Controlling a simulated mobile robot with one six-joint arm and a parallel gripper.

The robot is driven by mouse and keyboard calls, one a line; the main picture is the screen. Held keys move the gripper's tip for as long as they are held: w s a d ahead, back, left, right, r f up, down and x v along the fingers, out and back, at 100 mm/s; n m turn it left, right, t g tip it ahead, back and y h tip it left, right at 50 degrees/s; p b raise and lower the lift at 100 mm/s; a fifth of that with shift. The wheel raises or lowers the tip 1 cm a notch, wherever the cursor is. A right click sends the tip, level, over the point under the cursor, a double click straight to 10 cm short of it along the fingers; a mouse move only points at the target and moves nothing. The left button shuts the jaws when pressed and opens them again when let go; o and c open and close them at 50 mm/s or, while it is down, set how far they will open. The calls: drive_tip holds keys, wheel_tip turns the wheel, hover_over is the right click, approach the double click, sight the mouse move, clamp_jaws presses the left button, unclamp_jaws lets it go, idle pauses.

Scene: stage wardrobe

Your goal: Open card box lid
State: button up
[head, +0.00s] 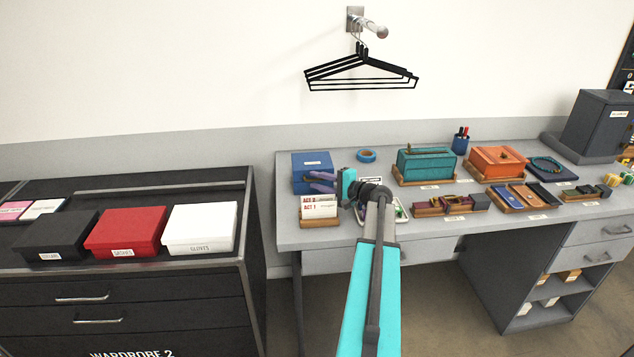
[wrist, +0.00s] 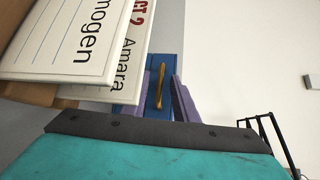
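The blue card box (head: 311,160) stands at the back left of the grey desk, its lid looking shut. In the wrist view the blue box (wrist: 172,67) shows beyond my fingers, with a curved gold handle (wrist: 157,92) on it. My gripper (head: 311,181) is in front of the box and covers part of its front. In the wrist view my gripper (wrist: 162,85) has its two purple fingers apart, with the handle seen through the gap. I cannot tell whether the fingertips touch the box.
White cards marked ACT 1 and ACT 2 (head: 319,208) stand in a wooden holder just in front of the box, close to my gripper. Blue tape (head: 366,155) and a teal box (head: 427,164) are to the right. Black hangers (head: 360,75) hang above.

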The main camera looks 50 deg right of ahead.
drive_tip(key=shift+c, duration=0.4)
clamp_jaws()
idle(0.9)
